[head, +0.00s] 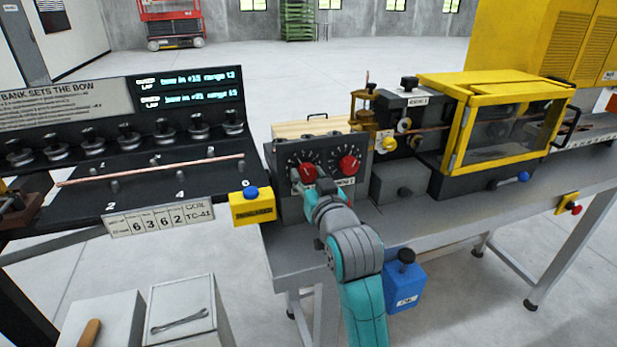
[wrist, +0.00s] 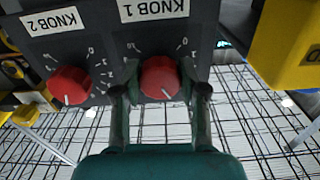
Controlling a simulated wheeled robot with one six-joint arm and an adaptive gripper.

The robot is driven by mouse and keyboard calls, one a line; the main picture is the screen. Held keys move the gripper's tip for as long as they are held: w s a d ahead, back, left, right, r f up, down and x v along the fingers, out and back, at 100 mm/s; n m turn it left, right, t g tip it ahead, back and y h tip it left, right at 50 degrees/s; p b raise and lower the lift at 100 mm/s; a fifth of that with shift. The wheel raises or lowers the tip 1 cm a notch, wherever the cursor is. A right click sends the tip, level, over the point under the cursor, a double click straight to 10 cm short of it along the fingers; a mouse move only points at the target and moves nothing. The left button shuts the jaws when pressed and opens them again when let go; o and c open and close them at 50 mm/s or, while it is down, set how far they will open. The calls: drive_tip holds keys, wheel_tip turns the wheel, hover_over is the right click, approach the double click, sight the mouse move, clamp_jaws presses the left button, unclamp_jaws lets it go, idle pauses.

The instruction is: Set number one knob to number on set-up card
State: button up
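The number one knob is red and sits under an upside-down "KNOB 1" label in the wrist view (wrist: 159,75); its white mark points down and slightly right. In the head view it is the left red knob (head: 304,173) on a dark panel, partly covered by my gripper (head: 309,188). In the wrist view my gripper (wrist: 161,94) has one finger on each side of this knob, with gaps visible. A second red knob (wrist: 69,86), labelled "KNOB 2", is beside it. A white card (head: 160,218) on the left bench's front reads "6 3 6 2" and "COIL TC-41".
A yellow box with a blue button (head: 251,207) stands left of the knob panel. A copper tube (head: 150,172) lies across the left bench. A yellow-framed machine guard (head: 505,115) stands at the right. A blue container (head: 406,285) is below the bench.

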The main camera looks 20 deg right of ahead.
drive_tip(key=shift+m, duration=0.3)
drive_tip(key=m, duration=0.4)
drive_tip(key=shift+a, duration=0.1)
drive_tip(key=m, duration=0.5)
drive_tip(key=shift+m, duration=0.4)
idle(0.4)
drive_tip(key=o, duration=1.1)
drive_tip(key=shift+o, duration=0.2)
